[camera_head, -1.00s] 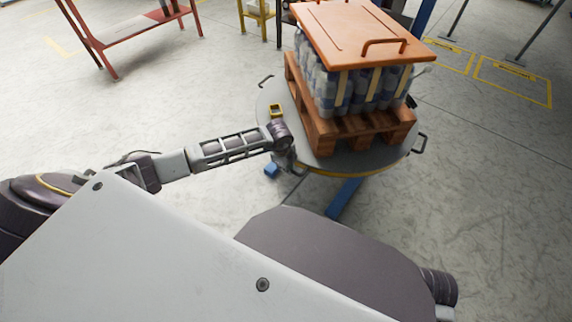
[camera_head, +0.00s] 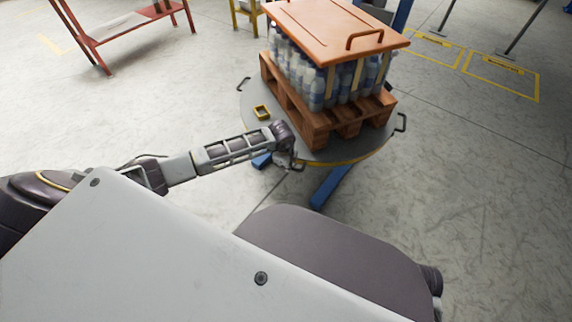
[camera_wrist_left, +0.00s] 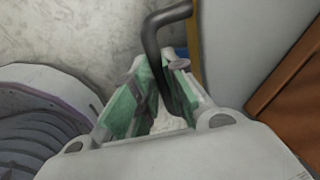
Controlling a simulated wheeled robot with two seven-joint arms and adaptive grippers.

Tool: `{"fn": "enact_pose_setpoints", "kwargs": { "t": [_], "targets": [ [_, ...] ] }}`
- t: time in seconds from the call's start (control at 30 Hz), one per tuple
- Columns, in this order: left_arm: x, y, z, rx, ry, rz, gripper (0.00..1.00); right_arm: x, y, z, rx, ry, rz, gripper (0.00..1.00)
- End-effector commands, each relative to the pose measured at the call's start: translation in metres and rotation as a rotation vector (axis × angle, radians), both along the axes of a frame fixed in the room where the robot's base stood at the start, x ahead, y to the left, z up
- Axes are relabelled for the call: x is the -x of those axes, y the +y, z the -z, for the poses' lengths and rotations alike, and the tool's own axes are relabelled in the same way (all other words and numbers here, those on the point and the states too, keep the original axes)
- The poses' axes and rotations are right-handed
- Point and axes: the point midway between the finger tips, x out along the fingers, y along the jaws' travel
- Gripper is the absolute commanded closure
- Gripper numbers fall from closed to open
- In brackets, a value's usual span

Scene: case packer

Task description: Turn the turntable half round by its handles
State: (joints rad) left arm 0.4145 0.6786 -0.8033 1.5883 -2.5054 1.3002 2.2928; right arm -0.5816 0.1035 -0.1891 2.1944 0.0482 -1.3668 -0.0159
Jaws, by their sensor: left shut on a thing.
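The turntable (camera_head: 252,115) is a round grey disc with a yellow edge, low on blue legs. It carries a wooden pallet (camera_head: 318,135) loaded with bottles under an orange lid (camera_head: 335,35). One dark bent handle (camera_head: 401,122) sticks out at its right edge and another (camera_head: 243,84) at its far left edge. My left gripper (camera_head: 294,158) is at the near edge. In the left wrist view its green-padded fingers (camera_wrist_left: 158,98) are shut on a dark bent handle (camera_wrist_left: 167,35). The handle's lower part is hidden between the fingers. My right gripper is out of view.
A red frame table (camera_head: 125,30) stands at the far left and a yellow stand (camera_head: 250,18) behind the turntable. Yellow floor markings (camera_head: 503,75) lie at the right. A blue leg (camera_head: 330,187) reaches out in front of the turntable.

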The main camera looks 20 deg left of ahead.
Motion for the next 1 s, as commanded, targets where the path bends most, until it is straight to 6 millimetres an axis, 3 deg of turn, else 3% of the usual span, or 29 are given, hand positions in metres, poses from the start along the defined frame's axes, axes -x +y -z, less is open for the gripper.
{"fn": "enact_pose_setpoints", "kwargs": {
  "t": [0.2, 0.23, 0.4, 0.77, 1.0],
  "targets": [
    [0.001, 0.0, 0.001, -0.001, 0.004, 0.001, 1.0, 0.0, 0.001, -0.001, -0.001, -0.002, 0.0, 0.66],
    [0.002, 0.0, 0.001, 0.0, 0.004, 0.001, 0.83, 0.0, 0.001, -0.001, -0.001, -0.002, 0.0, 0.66],
    [0.001, 0.0, 0.001, 0.0, 0.002, 0.001, 0.65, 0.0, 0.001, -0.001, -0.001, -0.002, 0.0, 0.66],
    [0.0, 0.0, -0.001, 0.0, 0.0, 0.0, 0.65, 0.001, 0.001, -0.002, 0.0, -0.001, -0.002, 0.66],
    [0.002, 0.0, -0.012, 0.001, -0.001, -0.001, 0.65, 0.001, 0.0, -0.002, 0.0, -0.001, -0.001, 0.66]
  ]
}}
